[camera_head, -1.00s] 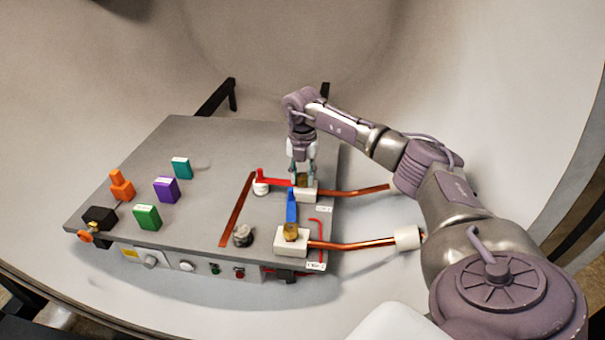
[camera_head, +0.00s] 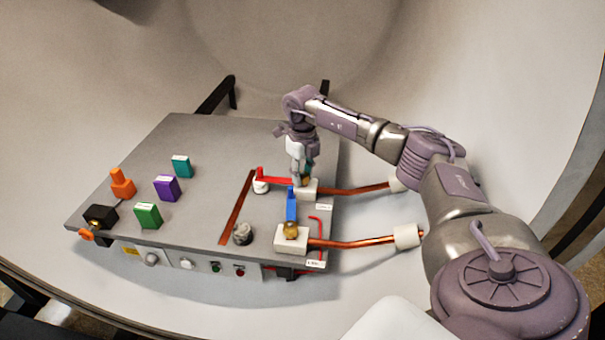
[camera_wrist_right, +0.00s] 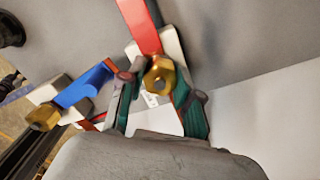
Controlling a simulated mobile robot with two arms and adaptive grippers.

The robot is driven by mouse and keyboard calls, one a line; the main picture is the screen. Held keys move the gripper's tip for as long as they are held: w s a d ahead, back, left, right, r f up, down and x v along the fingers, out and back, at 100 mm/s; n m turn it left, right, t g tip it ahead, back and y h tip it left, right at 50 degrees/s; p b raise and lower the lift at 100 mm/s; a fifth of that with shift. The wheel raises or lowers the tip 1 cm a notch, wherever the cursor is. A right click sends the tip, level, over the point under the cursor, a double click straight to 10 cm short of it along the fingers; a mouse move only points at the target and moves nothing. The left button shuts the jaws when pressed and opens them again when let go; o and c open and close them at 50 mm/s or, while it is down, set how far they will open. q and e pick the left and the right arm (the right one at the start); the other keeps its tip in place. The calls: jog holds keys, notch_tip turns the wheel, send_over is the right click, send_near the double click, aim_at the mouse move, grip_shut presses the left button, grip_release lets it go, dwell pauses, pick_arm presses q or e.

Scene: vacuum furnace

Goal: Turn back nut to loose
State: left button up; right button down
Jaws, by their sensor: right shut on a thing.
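The back nut is a brass hex nut (camera_wrist_right: 160,75) on the back white block (camera_head: 307,191), at the end of the red bar (camera_head: 276,181). My right gripper (camera_head: 304,176) points down over this block and is shut on the nut. In the right wrist view its two green-sided fingers (camera_wrist_right: 156,84) stand on either side of the nut. In the head view the fingers mostly hide the nut. My left gripper is not in view.
A second brass nut (camera_head: 291,230) sits on the front white block (camera_head: 290,243), at the blue bar (camera_head: 292,205). Copper rods (camera_head: 355,190) run right from both blocks. Green (camera_head: 148,217), purple (camera_head: 167,188) and teal (camera_head: 181,167) blocks stand on the panel's left.

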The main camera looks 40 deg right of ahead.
aim_at(303, 174)
jog(key=n, duration=0.3)
jog(key=shift+n, duration=0.4)
jog(key=shift+r+n, duration=0.1)
jog(key=shift+n, duration=1.8)
jog(key=c, duration=0.8)
grip_release()
notch_tip(303, 174, up, 12)
